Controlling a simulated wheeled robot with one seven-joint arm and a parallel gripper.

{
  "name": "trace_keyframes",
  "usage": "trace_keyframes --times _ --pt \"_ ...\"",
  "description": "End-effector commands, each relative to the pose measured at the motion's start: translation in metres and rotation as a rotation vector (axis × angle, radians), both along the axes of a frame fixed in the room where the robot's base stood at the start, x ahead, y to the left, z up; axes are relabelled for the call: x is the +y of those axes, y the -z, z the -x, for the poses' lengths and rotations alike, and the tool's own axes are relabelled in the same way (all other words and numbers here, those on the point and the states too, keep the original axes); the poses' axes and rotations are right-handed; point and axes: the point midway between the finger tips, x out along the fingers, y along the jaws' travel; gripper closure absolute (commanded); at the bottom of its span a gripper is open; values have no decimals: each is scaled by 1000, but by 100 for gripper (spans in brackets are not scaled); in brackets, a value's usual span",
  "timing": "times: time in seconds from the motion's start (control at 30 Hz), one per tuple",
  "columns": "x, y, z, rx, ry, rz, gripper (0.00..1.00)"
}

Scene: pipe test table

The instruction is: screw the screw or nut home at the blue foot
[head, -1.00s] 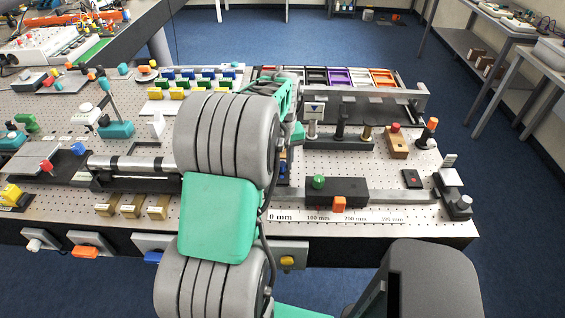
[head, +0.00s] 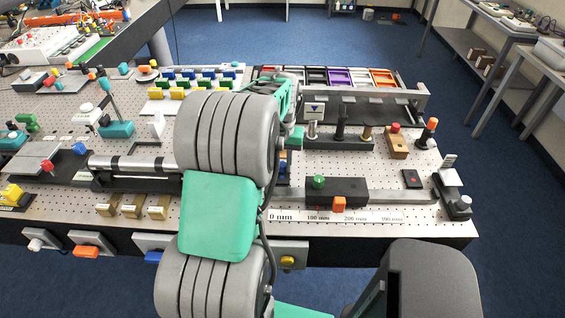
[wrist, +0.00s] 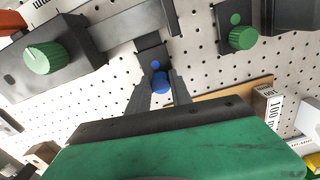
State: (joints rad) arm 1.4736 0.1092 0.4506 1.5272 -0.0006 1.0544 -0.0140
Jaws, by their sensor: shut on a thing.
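A blue round screw or nut head (wrist: 160,84) sits between the two dark fingers of my gripper (wrist: 160,90) in the wrist view. The fingers are shut on it from both sides. Just beyond it is a small black foot (wrist: 151,50) with a blue dot (wrist: 155,64) on its face. The blue head is at the near end of this foot; how deep it sits cannot be told. In the head view my arm hides the gripper and the blue foot.
A black block with a green knob (wrist: 42,57) stands to the left in the wrist view. Another green knob (wrist: 241,38) with a green dot is at the right. Perforated board lies between.

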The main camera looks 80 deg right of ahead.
Motion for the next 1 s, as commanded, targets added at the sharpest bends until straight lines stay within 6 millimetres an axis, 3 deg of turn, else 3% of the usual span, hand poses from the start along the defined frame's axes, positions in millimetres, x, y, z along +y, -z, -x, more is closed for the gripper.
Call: trace_keyframes --times 0.27,0.53,0.87,1.0 --pt "0 -1 0 0 24 2 100" --pt "-1 -1 -2 0 414 1 100" --pt "-1 0 -2 0 478 2 100" --pt "-1 -1 -3 0 679 2 100"
